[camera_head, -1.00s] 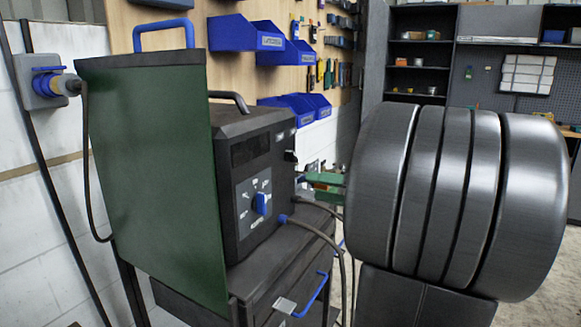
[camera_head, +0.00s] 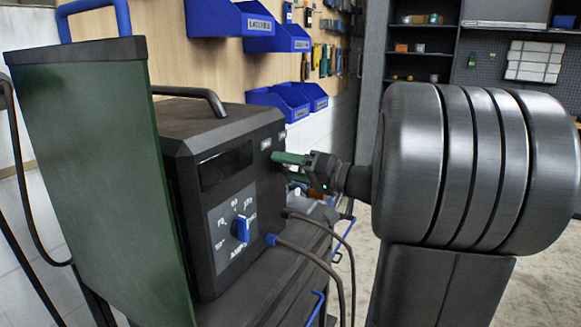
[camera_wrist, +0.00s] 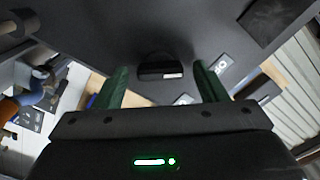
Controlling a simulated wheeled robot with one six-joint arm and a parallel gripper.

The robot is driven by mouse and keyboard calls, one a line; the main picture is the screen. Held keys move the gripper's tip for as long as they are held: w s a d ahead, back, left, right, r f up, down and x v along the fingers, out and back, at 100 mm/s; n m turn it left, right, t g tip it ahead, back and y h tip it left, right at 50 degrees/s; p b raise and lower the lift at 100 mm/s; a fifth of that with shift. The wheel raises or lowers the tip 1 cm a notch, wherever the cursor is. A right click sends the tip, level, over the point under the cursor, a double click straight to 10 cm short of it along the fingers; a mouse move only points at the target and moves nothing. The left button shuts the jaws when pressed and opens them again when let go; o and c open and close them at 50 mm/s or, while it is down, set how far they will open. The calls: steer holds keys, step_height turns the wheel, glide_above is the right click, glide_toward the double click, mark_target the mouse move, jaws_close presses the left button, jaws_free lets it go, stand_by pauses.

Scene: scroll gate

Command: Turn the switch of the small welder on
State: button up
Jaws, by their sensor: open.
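The small welder (camera_head: 225,170) is a dark box with a blue knob (camera_head: 242,228) on its front panel. My gripper (camera_head: 290,167) is at the upper right of the welder's front, with green fingers pointing at it. In the wrist view the gripper (camera_wrist: 160,82) is open, its two green fingers apart. A black protruding switch (camera_wrist: 160,68) with a small white mark shows on the dark face, between the fingers in the picture. I cannot tell whether the fingers touch it. In the head view the switch is hidden by the fingers.
A green panel (camera_head: 95,180) with a blue handle stands left of the welder. Cables (camera_head: 315,255) leave the welder's front at lower right. Blue bins (camera_head: 290,100) hang on the wall behind. Open floor (camera_head: 545,285) shows at right.

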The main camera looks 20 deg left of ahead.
steer(key=shift+c, duration=0.3)
steer(key=c, duration=0.9)
steer(key=shift+m, duration=0.3)
steer(key=m+p, duration=0.1)
steer(key=m, duration=0.2)
steer(key=shift+m, duration=0.3)
steer(key=m+p, duration=0.1)
steer(key=m, duration=0.2)
steer(key=shift+m, duration=0.3)
steer(key=m+p, duration=0.3)
steer(key=m, duration=0.1)
steer(key=shift+m, duration=0.3)
steer(key=shift+f+m+p, duration=0.1)
steer(key=shift+m+p, duration=1.45)
steer(key=shift+m, duration=0.25)
